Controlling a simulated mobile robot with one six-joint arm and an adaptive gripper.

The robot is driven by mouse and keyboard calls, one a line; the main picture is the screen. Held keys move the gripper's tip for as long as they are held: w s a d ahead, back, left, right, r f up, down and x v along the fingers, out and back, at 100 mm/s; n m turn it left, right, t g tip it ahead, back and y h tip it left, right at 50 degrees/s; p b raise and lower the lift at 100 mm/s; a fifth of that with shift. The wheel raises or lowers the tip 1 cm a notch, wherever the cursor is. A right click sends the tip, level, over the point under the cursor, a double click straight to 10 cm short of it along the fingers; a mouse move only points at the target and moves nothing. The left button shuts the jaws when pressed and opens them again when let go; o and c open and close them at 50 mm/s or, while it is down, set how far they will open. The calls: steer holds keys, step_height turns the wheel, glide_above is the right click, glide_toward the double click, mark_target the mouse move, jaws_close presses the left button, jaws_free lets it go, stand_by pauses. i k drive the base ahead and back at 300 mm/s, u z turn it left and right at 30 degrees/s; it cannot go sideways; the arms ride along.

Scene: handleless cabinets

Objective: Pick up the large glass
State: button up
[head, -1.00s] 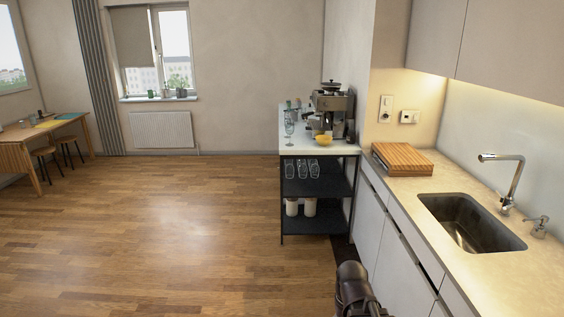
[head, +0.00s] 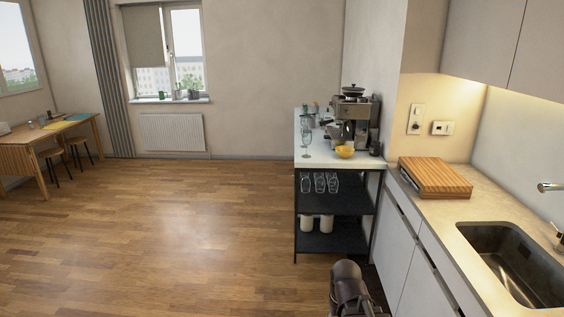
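A tall clear stemmed glass (head: 306,141) stands upright near the front left corner of the white top of the shelf unit (head: 314,162). Several smaller clear glasses (head: 320,182) stand on the dark middle shelf. I cannot tell for sure which glass counts as the large one. A dark part of my arm shows at the bottom of the picture, well short of the shelf unit. My gripper's fingers do not show.
A coffee machine (head: 355,112) and a yellow bowl (head: 345,152) share the shelf top. Two white canisters (head: 317,223) stand on the bottom shelf. A counter with a wooden board (head: 436,177) and sink (head: 512,262) runs along the right.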

mark_target(307, 139)
steer(key=u, duration=0.05)
steer(key=i, duration=3.3)
steer(key=z, duration=0.15)
